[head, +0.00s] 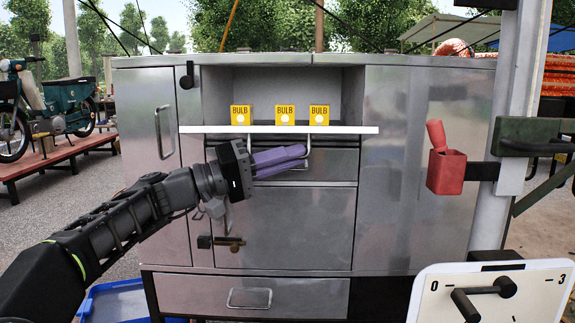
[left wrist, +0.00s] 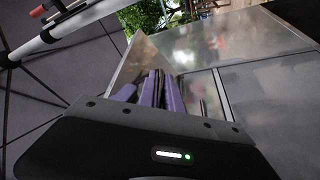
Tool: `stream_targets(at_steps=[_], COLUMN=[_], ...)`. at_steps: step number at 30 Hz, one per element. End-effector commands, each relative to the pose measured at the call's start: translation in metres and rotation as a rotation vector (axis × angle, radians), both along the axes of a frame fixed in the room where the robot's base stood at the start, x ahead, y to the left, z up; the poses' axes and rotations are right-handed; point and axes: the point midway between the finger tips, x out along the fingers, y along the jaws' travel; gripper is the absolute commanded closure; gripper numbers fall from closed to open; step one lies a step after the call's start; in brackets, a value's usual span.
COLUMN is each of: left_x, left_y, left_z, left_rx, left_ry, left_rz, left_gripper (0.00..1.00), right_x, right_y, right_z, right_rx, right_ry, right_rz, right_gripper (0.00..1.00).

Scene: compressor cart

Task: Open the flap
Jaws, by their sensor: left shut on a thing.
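The flap (head: 200,130) is on the front of the metal cabinet. It stands out about level, showing a pale front edge, below an open compartment (head: 290,82). A U-shaped bar handle (head: 309,143) hangs under it. My left gripper (head: 300,158) comes in from the left, under the flap, with its purple fingers shut on the handle; the fingers hide the handle's lower part. The purple fingers (left wrist: 160,92) also show in the left wrist view, where the handle cannot be made out. My right gripper is not in view.
Yellow bulb boxes (head: 285,115) stand in a row at the compartment. A door with a handle (head: 164,132) is at left, and a drawer (head: 248,298) is below. A red holder (head: 446,172) and a switch panel (head: 490,292) are at right.

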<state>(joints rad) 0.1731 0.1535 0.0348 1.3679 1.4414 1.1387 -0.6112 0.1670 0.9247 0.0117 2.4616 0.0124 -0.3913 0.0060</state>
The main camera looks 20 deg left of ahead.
Motion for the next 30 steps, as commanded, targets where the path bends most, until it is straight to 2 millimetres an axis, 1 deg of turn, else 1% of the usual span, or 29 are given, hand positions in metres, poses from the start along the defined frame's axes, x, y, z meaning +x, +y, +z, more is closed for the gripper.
stream_targets(at_steps=[12, 13, 21, 30], left_x=[0.0019, 0.0019, 0.0016, 0.0008], left_y=[0.0003, 0.0003, 0.0003, 0.0001], left_z=[-0.0003, -0.0003, 0.0002, 0.0014], left_rx=[-0.001, -0.001, -0.002, -0.003], left_ry=[0.0, 0.0, -0.001, -0.003], left_rz=[0.001, 0.001, 0.001, -0.001], left_gripper=[1.0, 0.9, 0.69, 0.69], right_x=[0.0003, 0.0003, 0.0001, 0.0], right_y=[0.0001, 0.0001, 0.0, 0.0], right_z=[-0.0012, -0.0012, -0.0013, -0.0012], right_rx=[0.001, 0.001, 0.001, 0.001], right_ry=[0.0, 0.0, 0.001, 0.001], right_rz=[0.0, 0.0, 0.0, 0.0], right_gripper=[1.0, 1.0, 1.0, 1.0])
